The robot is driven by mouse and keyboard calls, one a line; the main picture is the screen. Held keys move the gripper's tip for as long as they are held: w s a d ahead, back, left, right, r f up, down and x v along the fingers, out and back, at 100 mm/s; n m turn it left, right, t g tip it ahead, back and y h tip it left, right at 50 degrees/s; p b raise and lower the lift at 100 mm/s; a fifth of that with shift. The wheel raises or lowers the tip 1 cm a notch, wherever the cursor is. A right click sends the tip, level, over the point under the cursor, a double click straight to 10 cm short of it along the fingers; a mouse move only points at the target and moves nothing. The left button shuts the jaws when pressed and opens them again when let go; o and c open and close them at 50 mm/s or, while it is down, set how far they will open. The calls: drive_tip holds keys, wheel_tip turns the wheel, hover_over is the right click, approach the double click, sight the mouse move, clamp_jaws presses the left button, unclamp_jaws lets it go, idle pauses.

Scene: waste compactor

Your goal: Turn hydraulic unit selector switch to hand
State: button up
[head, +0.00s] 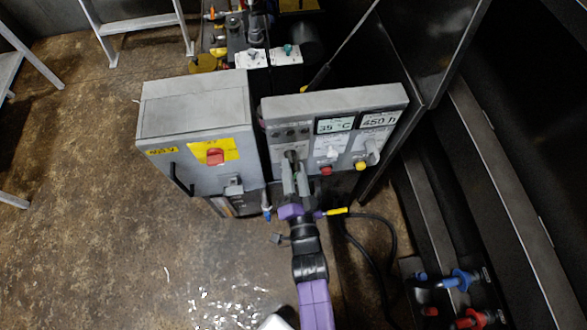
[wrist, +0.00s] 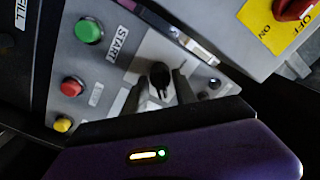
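The hydraulic unit's grey control panel (head: 335,98) stands in the middle of the head view. My gripper (head: 293,163) reaches its lower left part and hides that area from the head. In the wrist view a black selector knob (wrist: 160,75) sits on the panel face. My gripper (wrist: 161,88) has one grey finger on each side of this knob. The fingers are apart, and I cannot tell whether they touch it. The markings around the knob are hidden or too small to read, so its setting is unclear.
A green START button (wrist: 89,30), a red button (wrist: 72,86) and a yellow button (wrist: 63,125) lie left of the knob. A grey box with a red rotary switch (head: 214,156) stands close on the left. A black cable (head: 385,240) hangs below the panel.

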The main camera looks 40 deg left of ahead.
drive_tip(key=shift+w+a, duration=0.2)
drive_tip(key=shift+a, duration=0.05)
clamp_jaws()
